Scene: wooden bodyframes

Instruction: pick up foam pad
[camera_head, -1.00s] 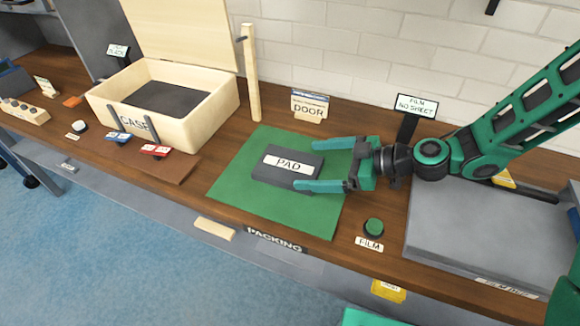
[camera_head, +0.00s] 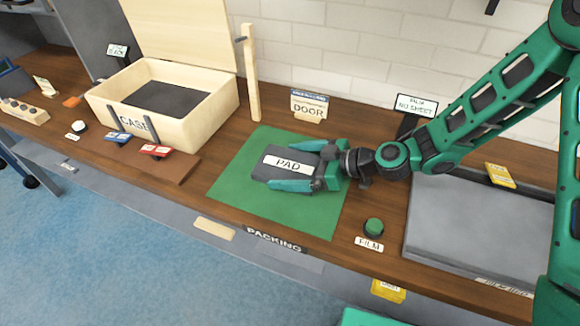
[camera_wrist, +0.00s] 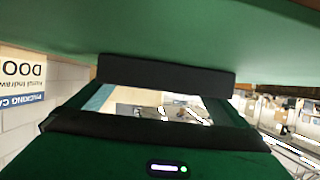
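The foam pad (camera_head: 268,167) is a dark grey block with a white PAD label. It lies flat on the green mat (camera_head: 240,197) in the middle of the bench. My gripper (camera_head: 293,165) is low over the mat, with one teal finger along the pad's back side and one along its front side. Part of the pad's right end is hidden by the gripper. In the wrist view the pad (camera_wrist: 165,73) is a dark bar between the finger ends. I cannot tell whether the fingers press on it or leave a small gap.
An open wooden case (camera_head: 196,120) stands at the left, with red and blue items before it. A DOOR sign (camera_head: 309,105) and a FILM NO SHEET sign (camera_head: 417,105) stand behind. A FILM button (camera_head: 374,227) and a grey film unit (camera_head: 470,225) are at the right.

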